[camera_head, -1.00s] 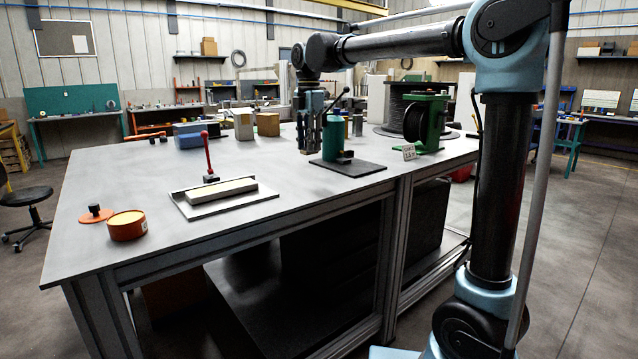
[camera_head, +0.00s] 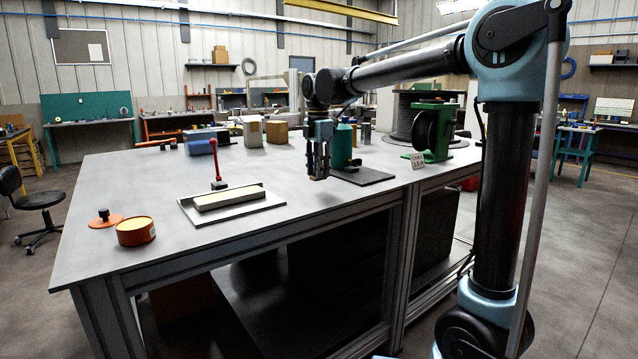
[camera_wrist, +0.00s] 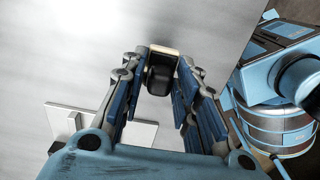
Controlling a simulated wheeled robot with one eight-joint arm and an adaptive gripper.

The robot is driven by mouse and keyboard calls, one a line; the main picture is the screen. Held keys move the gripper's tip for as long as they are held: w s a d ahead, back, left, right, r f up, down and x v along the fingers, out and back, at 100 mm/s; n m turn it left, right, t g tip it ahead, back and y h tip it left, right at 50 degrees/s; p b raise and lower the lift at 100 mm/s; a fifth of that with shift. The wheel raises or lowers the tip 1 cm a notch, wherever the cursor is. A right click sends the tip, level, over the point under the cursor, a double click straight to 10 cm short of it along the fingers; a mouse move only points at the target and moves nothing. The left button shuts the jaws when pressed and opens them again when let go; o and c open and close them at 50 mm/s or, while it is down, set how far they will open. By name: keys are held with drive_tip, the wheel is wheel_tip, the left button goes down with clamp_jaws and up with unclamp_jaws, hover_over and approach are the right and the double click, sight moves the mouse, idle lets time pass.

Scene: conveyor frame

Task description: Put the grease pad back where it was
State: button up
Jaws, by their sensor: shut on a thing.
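My gripper (camera_head: 318,172) hangs above the grey table, just left of the green cylinder (camera_head: 345,147). In the wrist view my gripper (camera_wrist: 160,62) is shut on a small black piece (camera_wrist: 160,75) with a cream edge (camera_wrist: 164,49), which I take to be the grease pad. The fingers hide part of it, and it is barely visible in the head view. An open orange tin (camera_head: 136,231) with yellow content stands at the table's near left. Its likely lid (camera_head: 104,220), orange with a black knob, lies beside it.
A pale bar (camera_head: 228,197) lies in a shallow tray (camera_head: 262,207) left of my gripper, with a red-handled tool (camera_head: 217,165) behind. A dark mat (camera_head: 372,177) and a green reel stand (camera_head: 440,150) are to the right. The table between the tray and mat is clear.

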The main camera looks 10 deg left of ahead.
sight(318, 180)
drive_tip(key=shift+f, duration=2.05)
drive_tip(key=o, duration=1)
drive_tip(key=shift+o, duration=0.2)
wheel_tip(318, 180, up, 12)
drive_tip(key=shift+r, duration=0.1)
